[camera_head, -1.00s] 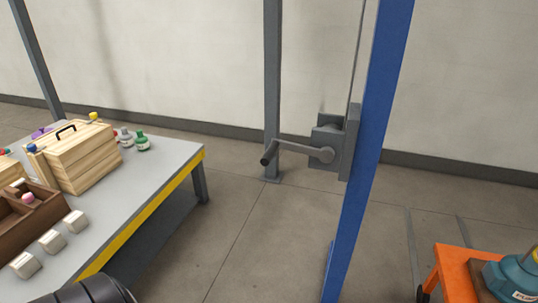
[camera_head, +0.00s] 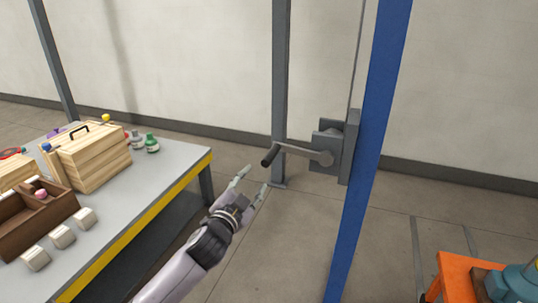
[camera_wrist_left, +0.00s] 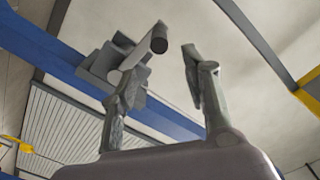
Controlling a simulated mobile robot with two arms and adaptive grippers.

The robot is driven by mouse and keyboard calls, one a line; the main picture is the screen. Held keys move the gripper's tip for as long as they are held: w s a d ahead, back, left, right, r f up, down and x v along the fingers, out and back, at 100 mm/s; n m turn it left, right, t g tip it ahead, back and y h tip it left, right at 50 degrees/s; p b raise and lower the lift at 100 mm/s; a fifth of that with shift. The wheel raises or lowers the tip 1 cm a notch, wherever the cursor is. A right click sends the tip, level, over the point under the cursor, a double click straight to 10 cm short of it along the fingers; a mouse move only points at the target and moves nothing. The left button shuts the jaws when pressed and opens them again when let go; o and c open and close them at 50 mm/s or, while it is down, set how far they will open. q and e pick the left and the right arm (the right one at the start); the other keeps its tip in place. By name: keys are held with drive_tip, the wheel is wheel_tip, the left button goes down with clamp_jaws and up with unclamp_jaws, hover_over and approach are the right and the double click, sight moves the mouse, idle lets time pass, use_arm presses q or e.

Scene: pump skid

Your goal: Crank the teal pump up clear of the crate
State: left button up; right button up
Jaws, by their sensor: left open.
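The winch crank handle (camera_head: 292,151) sticks out to the left from the grey winch box (camera_head: 328,142) on the blue post. Its dark grip (camera_head: 269,156) is at the free end. My left gripper (camera_head: 255,181) is open and empty, just below and left of the grip in the head view. In the left wrist view the grip (camera_wrist_left: 158,39) shows near the gap between the open fingers (camera_wrist_left: 170,75); I cannot tell how far beyond them it is. The teal pump (camera_head: 520,284) is partly in view at the lower right, by an orange frame. My right gripper is not in view.
A grey table (camera_head: 186,157) with a yellow edge stands at the left, holding wooden boxes, bottles and white blocks. The blue post (camera_head: 368,150) rises right of the winch. Open floor (camera_head: 265,250) lies between table and post.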

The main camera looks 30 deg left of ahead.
sight(272, 154)
use_arm(q)
drive_tip(key=p+x, duration=0.1)
drive_tip(key=x, duration=1.3)
drive_tip(key=shift+w+a+f+p, duration=0.1)
drive_tip(key=shift+w+a+p, duration=0.1)
drive_tip(key=shift+p, duration=0.1)
drive_tip(key=shift+w+a, duration=0.1)
drive_tip(key=shift+w, duration=0.55)
drive_tip(key=shift+c, duration=0.6)
clamp_jaws()
